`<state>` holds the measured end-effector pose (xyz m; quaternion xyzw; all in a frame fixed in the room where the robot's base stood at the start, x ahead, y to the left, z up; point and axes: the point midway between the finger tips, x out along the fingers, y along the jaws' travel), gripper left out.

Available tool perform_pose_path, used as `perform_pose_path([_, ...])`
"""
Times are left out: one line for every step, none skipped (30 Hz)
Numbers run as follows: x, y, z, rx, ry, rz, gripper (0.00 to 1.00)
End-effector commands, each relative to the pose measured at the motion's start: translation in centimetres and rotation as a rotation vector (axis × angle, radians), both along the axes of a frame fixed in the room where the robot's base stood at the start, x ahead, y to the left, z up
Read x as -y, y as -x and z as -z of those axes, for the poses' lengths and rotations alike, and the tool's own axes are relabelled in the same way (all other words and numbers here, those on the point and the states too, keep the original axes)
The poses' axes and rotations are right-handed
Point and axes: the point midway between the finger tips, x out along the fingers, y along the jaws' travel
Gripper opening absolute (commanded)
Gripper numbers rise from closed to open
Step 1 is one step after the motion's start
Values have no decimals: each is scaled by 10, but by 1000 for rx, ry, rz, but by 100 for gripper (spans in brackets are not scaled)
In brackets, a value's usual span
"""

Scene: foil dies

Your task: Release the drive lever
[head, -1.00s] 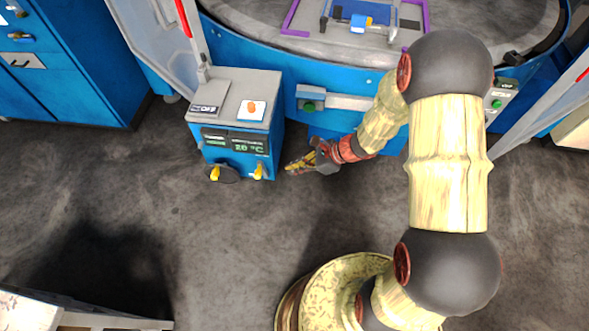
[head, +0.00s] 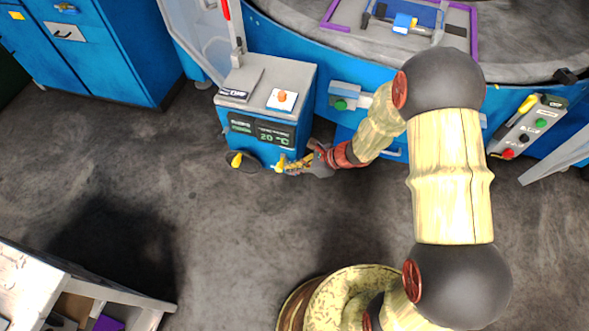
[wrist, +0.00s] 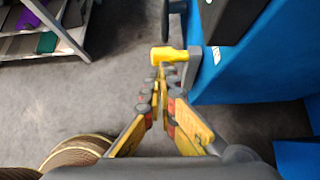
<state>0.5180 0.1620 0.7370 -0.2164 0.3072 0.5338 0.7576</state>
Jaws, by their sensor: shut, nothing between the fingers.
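Two yellow-handled levers sit low on the front of a blue control cabinet in the head view, a left one (head: 237,160) and a right one (head: 281,163). No readable label tells which is the drive lever. My gripper (head: 287,166) is at the right lever, on its right side. In the wrist view a yellow handle (wrist: 168,55) on a grey arm lies just beyond my fingertips (wrist: 160,80). The fingers are shut together with nothing between them. I cannot tell whether they touch the handle.
The blue cabinet (head: 262,70) has an orange button (head: 282,97) on top and a lit display (head: 268,135). A round blue machine (head: 385,72) stands behind. A button panel (head: 527,128) with another yellow handle is at right. The floor between is clear.

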Motion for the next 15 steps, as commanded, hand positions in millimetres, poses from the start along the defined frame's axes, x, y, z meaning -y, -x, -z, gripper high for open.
perform_pose_path([0,0,0,0,0,0,0])
perform_pose_path([0,0,0,0,1,0,0])
perform_pose_path([-1,0,-1,-2,4,-1,0])
perform_pose_path([-1,0,-1,-4,9,-2,0])
perform_pose_path([-2,0,-2,-7,16,-3,0])
perform_pose_path([-4,0,-4,-12,27,-5,0])
perform_pose_path([-5,0,-4,-16,40,-6,0])
perform_pose_path([-7,-1,-6,-22,52,-6,0])
perform_pose_path([-9,-2,-7,-28,73,-6,0])
perform_pose_path([-11,-2,-8,-34,87,-7,0])
perform_pose_path([-12,-3,-9,-39,103,-6,0])
perform_pose_path([-13,-4,-9,-46,123,-6,0])
perform_pose_path([-15,-3,-9,-53,136,-7,0])
perform_pose_path([-16,-4,-9,-57,152,-7,0])
perform_pose_path([-18,-4,-10,-65,168,-6,0])
